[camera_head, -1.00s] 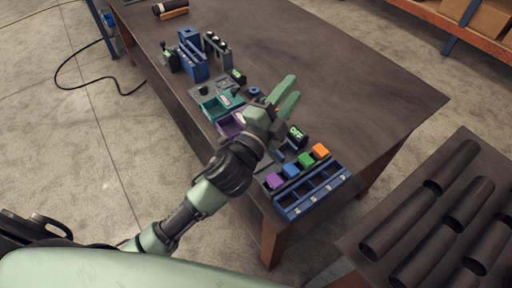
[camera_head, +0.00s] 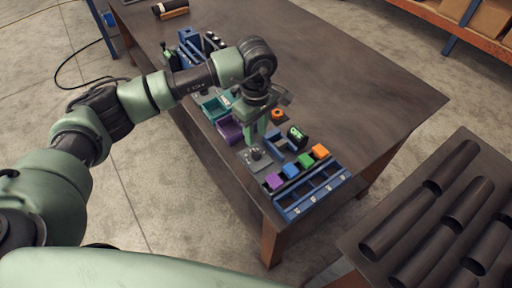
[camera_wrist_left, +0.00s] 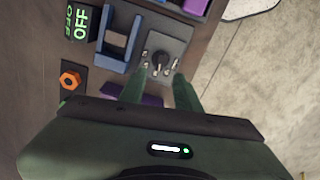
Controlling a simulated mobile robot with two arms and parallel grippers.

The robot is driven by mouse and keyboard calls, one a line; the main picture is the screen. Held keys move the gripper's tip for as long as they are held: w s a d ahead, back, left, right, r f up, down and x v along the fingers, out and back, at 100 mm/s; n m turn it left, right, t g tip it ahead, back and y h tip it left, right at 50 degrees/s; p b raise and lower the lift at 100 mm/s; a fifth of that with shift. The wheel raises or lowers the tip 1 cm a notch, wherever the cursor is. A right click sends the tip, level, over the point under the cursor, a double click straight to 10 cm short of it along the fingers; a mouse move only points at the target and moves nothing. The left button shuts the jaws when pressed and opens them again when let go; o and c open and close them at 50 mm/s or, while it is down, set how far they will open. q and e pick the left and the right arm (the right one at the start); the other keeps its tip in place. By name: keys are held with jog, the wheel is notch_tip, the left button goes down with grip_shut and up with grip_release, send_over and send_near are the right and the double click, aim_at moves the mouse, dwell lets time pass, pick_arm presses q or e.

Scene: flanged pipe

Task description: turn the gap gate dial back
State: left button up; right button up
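The dial (camera_head: 256,154) is a dark knob on a grey square plate near the front left edge of the table. In the left wrist view the dial (camera_wrist_left: 159,59) has small pale marks around it. My left gripper (camera_head: 260,138) points down just above the plate. In the left wrist view its green fingers (camera_wrist_left: 160,78) are apart, one on each side of the knob's line, with the tips close to the knob. I cannot tell whether they touch it. My right gripper is not in view.
Beside the dial are a blue frame (camera_head: 273,143), a black box with a green OFF display (camera_wrist_left: 80,24), an orange nut (camera_head: 277,114) and a purple bin (camera_head: 229,131). A blue rack (camera_head: 312,193) with coloured blocks stands at the table's corner. The table's right side is clear.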

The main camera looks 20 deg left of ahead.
aim_at(256, 151)
pick_arm(q)
notch_tip(256, 151, down, 8)
jog(key=shift+d+r+p, duration=0.1)
jog(key=shift+r+p, duration=0.15)
jog(key=shift+p, duration=0.85)
grip_shut()
